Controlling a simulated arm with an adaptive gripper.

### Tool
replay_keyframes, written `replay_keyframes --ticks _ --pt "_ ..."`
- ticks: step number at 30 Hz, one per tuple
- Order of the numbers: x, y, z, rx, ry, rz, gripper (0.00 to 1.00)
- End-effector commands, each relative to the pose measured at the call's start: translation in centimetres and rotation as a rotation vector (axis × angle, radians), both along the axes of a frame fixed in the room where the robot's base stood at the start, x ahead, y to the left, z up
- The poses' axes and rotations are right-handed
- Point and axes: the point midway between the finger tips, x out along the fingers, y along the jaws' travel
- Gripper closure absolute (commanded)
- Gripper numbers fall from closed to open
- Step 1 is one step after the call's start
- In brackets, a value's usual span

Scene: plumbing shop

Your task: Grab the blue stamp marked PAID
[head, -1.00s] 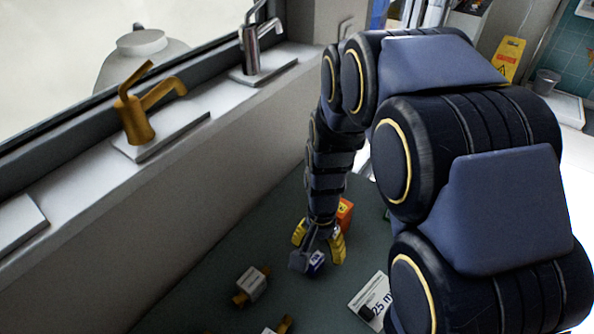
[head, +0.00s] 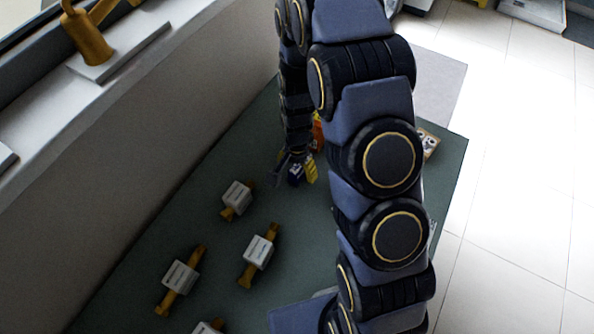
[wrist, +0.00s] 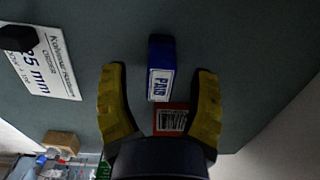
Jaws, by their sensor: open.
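The blue stamp marked PAID (wrist: 161,70) has a white label on its blue body and a dark end. In the wrist view it lies between and slightly ahead of the two yellow fingers of my open gripper (wrist: 160,88), with a gap on both sides. In the head view my gripper (head: 296,176) is low over the green table, and the stamp (head: 296,174) shows small and partly covered at its fingers. A red-orange box with a barcode label (wrist: 171,121) is close behind the stamp, between the finger bases; my gripper hides part of it.
On the green table (head: 200,222), several brass fittings with white labels, such as one (head: 259,252), lie nearer the camera. A white "25 mm" card (wrist: 42,62) is left in the wrist view. A wall with a window ledge (head: 120,45) borders the table's left side.

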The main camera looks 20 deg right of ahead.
Motion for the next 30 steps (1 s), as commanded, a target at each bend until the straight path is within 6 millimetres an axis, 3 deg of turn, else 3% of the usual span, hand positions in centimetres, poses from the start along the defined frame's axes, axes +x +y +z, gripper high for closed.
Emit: replay_keyframes --ticks 4,11,12,16,30 --pt "-0.1 0.0 -1.9 0.0 0.002 -0.001 0.4" --pt "0.0 0.0 -2.0 0.0 -0.001 -0.001 0.4" --pt "0.0 0.0 -2.0 0.0 -0.001 -0.001 0.44" --pt "0.0 0.0 -2.0 0.0 -0.001 -0.001 0.99" --pt "0.0 0.0 -2.0 0.0 -0.001 0.0 1.0"
